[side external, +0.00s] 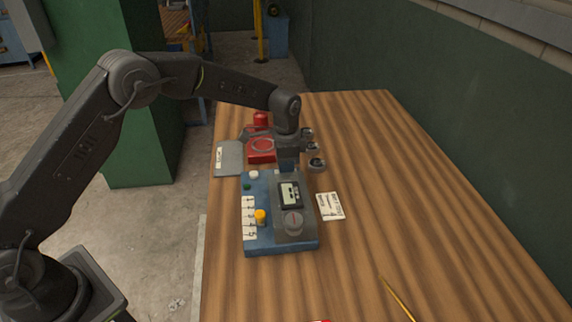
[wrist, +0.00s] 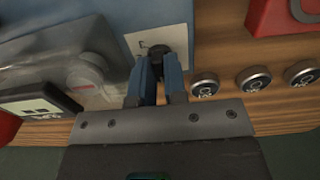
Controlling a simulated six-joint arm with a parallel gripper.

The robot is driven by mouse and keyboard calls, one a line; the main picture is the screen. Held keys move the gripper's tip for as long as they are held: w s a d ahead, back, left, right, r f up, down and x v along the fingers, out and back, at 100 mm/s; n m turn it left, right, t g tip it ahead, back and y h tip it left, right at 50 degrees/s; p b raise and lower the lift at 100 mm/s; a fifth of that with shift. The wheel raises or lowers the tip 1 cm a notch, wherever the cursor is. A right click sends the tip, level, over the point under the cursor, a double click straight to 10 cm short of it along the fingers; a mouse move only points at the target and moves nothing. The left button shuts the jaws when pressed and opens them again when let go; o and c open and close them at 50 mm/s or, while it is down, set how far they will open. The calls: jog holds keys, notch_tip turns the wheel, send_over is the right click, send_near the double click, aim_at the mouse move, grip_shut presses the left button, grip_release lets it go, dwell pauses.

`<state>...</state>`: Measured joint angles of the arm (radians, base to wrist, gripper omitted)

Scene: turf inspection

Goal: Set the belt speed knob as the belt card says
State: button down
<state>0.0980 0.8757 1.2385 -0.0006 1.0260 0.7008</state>
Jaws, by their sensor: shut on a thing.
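A blue control box (side external: 279,248) stands on the table. Its grey raised part carries a display (side external: 290,195) and a round grey knob (side external: 292,222); a round grey knob (wrist: 88,72) also shows in the wrist view. The white belt card (side external: 330,206) lies flat to the right of the box; its print is too small to read surely. My gripper (side external: 286,168) points down at the box's far end, apart from the grey knob. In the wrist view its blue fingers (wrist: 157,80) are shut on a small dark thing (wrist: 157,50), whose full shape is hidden.
Three round dark pieces (side external: 317,163) stand right of my gripper. A red box (side external: 262,156) and a grey plate (side external: 229,160) lie behind. The table's right side is mostly clear.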

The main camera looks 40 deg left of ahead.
jog(key=shift+m, duration=0.3)
jog(key=m, duration=0.3)
jog(key=shift+m, duration=2.4)
jog(key=c, duration=1.2)
grip_release()
jog(key=shift+o, duration=0.2)
notch_tip(320, 180, up, 14)
